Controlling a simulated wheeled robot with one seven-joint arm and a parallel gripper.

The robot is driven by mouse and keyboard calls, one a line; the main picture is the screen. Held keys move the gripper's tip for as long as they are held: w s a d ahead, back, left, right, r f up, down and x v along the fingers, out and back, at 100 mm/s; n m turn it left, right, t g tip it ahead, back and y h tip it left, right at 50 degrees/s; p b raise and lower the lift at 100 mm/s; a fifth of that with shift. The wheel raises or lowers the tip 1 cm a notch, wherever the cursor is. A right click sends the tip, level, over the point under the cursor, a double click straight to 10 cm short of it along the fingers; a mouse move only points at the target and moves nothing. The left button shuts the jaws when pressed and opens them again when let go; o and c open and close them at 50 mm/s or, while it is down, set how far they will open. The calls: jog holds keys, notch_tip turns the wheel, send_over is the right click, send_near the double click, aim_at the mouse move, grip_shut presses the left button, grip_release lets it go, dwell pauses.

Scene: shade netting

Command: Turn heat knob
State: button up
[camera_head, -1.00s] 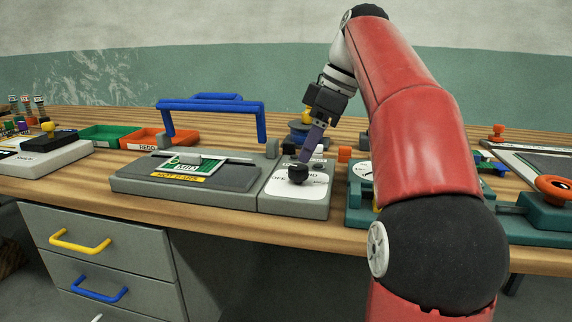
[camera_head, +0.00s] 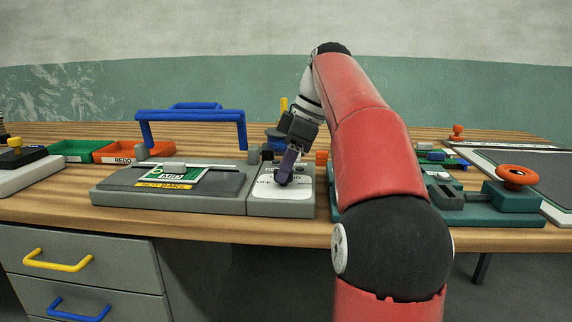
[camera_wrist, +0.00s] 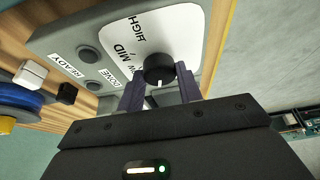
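The heat knob (camera_wrist: 159,68) is a round black knob with a white pointer mark. It stands on the white dial plate (camera_wrist: 165,30) of a grey control box, with the words HIGH, MID and a partly covered LOW beside it. The pointer faces toward my gripper's body, away from HIGH. My gripper (camera_wrist: 160,78) has its two purple fingers apart, one on either side of the knob. I cannot tell whether they touch it. In the head view my gripper (camera_head: 284,180) comes down over the dial plate (camera_head: 268,190) and hides the knob.
Left of the control box is a grey sealer (camera_head: 125,193) with a blue handle (camera_head: 190,115). READY (camera_wrist: 68,64) and DONE (camera_wrist: 95,76) labels sit by two round lamps. Red (camera_head: 115,155) and green (camera_head: 72,147) bins stand farther left. A teal fixture (camera_head: 470,213) stands on the right.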

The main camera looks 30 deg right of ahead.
jog(key=shift+c, duration=0.8)
jog(key=shift+m, duration=0.4)
jog(key=m+t+h, duration=0.1)
jog(key=m, duration=0.2)
jog(key=shift+s+a+m, duration=0.1)
jog(key=shift+a+m, duration=0.05)
jog(key=shift+m, duration=0.15)
jog(key=m+h, duration=0.1)
jog(key=m, duration=0.1)
jog(key=m+t+h+p, duration=0.1)
jog(key=m, duration=0.2)
jog(key=shift+a, duration=0.1)
jog(key=m+h, duration=0.1)
jog(key=m, duration=0.2)
jog(key=m+h, duration=0.1)
jog(key=m, duration=0.1)
jog(key=shift+a+m, duration=0.15)
jog(key=shift+m, duration=0.25)
jog(key=shift+m+g+h, duration=0.5)
jog(key=shift+m+h, duration=0.4)
jog(key=shift+m, duration=1.4)
